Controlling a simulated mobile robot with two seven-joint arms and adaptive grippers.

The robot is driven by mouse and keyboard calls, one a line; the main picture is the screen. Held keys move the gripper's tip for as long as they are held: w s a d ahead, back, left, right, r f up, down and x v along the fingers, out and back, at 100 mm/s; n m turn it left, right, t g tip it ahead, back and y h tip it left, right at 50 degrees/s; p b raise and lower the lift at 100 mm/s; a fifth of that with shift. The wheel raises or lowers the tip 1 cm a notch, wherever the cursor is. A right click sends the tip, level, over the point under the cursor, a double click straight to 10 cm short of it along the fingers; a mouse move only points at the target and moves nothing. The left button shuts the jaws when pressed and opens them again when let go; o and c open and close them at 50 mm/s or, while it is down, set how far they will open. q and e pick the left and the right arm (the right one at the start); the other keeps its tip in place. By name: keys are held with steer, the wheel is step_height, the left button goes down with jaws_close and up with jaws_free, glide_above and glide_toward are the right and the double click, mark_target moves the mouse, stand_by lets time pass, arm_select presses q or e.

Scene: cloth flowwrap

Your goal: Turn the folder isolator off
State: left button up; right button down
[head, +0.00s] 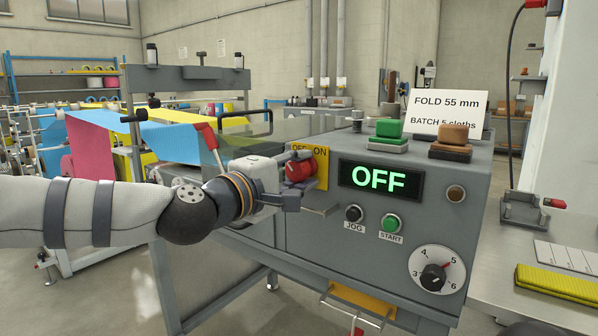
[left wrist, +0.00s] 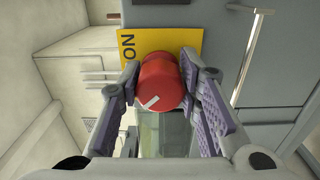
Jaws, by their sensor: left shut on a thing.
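The folder isolator is a red rotary knob (head: 299,170) on a yellow plate (head: 320,172) marked OFF and ON, at the left end of the grey machine's front. In the left wrist view the red knob (left wrist: 160,82) sits between the purple-padded fingers, with a white pointer mark slanting across its face. My left gripper (head: 290,188) is at the knob, its fingers shut on it; it also shows in the left wrist view (left wrist: 163,95). The display (head: 380,180) reads OFF in green. The gripper partly hides the plate. My right gripper is not in view.
The panel has a JOG button (head: 353,213), a green START button (head: 391,224) and a dial (head: 434,277). A sign, a green block and a brown block stand on top. Blue cloth (head: 165,138) runs into the machine at left. A yellow folded cloth (head: 557,284) lies at right.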

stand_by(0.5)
arm_select(q)
steer(key=o, duration=1.2)
steer(key=shift+c, duration=0.2)
steer(key=v, duration=1.2)
